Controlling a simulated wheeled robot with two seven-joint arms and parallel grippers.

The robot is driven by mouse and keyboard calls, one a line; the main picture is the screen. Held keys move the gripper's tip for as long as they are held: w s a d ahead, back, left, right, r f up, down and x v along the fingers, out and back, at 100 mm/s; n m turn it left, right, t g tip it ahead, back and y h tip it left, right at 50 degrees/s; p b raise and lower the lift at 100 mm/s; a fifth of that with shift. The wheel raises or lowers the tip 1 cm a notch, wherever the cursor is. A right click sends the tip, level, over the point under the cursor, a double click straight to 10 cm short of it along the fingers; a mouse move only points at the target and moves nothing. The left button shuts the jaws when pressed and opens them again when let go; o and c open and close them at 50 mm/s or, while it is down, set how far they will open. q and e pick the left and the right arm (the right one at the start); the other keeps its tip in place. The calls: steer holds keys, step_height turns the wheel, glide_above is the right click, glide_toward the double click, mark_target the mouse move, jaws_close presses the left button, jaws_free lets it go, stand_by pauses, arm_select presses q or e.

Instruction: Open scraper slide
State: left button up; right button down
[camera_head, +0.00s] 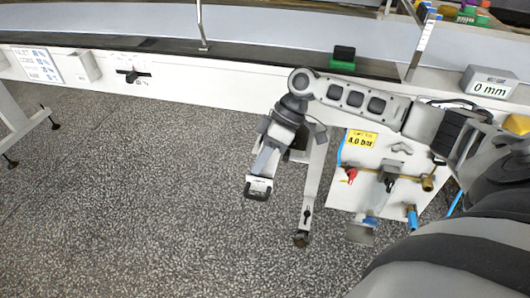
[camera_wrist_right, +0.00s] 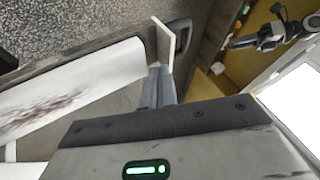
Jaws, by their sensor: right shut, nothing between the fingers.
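My right gripper (camera_head: 263,170) hangs from the arm that comes in from the right, in front of the machine, and points down. Its narrow grey fingers are shut with nothing between them; they also show in the wrist view (camera_wrist_right: 157,82). At the fingertips is a small white plate (camera_wrist_right: 163,40) with a dark curved piece beside it; in the head view a dark U-shaped handle (camera_head: 256,194) shows there. I cannot tell whether this is the scraper slide or whether the fingers touch it. A white surface with brown smears (camera_wrist_right: 60,98) lies left of the fingers. My left gripper is not in view.
The white machine side (camera_head: 190,90) runs across the back, with a black lever (camera_head: 132,75) at left. A valve panel (camera_head: 372,170) marked 4.0 bar and a 0 mm display (camera_head: 490,83) are at right. A machine leg (camera_head: 313,180) stands near the gripper. Speckled floor (camera_head: 130,190) is clear.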

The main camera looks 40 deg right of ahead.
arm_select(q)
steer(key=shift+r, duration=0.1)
